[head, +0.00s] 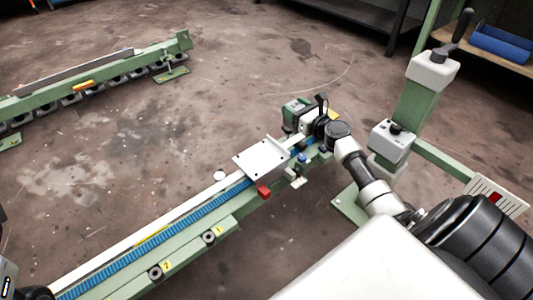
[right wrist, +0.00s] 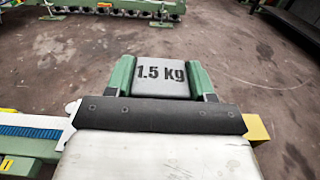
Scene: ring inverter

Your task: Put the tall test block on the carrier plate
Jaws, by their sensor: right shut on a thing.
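My right gripper (head: 299,114) is shut on a grey block marked "1.5 Kg", the test block (right wrist: 161,76). In the right wrist view the block sits between the two green fingers, with its marked face toward the camera. Its lower part is hidden, so I cannot tell its height. The carrier plate (head: 262,159) is a flat, light metal plate with small holes on the rail in the head view. It looks bare. My right gripper and the block are beyond the plate, up and to the right of it in the picture. My left gripper is not visible.
A long green rail with a blue toothed strip (head: 190,218) runs from lower left to the plate. A red part (head: 263,191) sits at the plate's near edge. A green post with a grey head (head: 432,70) stands at right. A second green conveyor (head: 95,85) lies far left.

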